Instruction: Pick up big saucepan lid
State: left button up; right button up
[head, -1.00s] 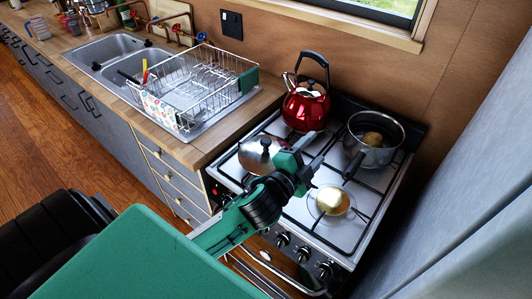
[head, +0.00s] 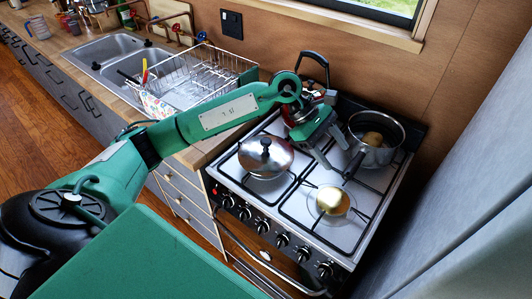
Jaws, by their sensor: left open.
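A large round metal saucepan lid (head: 256,163) with a dark knob lies on the left side of the stove top in the head view. My left gripper (head: 336,160) is open and empty, pointing down over the middle of the stove. It is to the right of the lid and apart from it, close to the saucepan (head: 375,156). The saucepan stands at the back right with a brown round item inside. My right gripper does not show.
A red kettle (head: 294,113) stands at the back left of the stove, partly hidden by my left arm. A shiny gold round item (head: 330,200) lies at the front right of the stove (head: 300,233). A wire dish rack (head: 190,75) stands by the sink.

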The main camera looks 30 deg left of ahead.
pick_arm(q)
jog(key=w+a+m+y, duration=0.15)
jog(key=a+y, duration=0.35)
jog(key=a, duration=0.5)
jog(key=y, duration=0.4)
send_near(266, 140)
jog(key=shift+n+g, duration=0.25)
jog(key=shift+g, duration=0.05)
jog(key=f, duration=0.1)
jog(key=f+p, duration=0.1)
jog(key=f, duration=0.1)
jog(key=f+p, duration=0.1)
jog(key=f, duration=0.1)
jog(key=shift+w+d+f, duration=0.1)
jog(key=shift+w+d, duration=0.1)
jog(key=shift+d, duration=0.15)
jog(key=shift+f+p, duration=0.55)
jog(key=shift+p, duration=0.1)
jog(key=f, duration=0.1)
jog(key=f+p, duration=0.1)
jog(key=f, duration=0.1)
jog(key=shift+s+a+f+p, duration=0.1)
jog(key=shift+a+f+p, duration=0.1)
jog(key=shift+a+p, duration=0.15)
jog(key=shift+f, duration=0.45)
grip_shut()
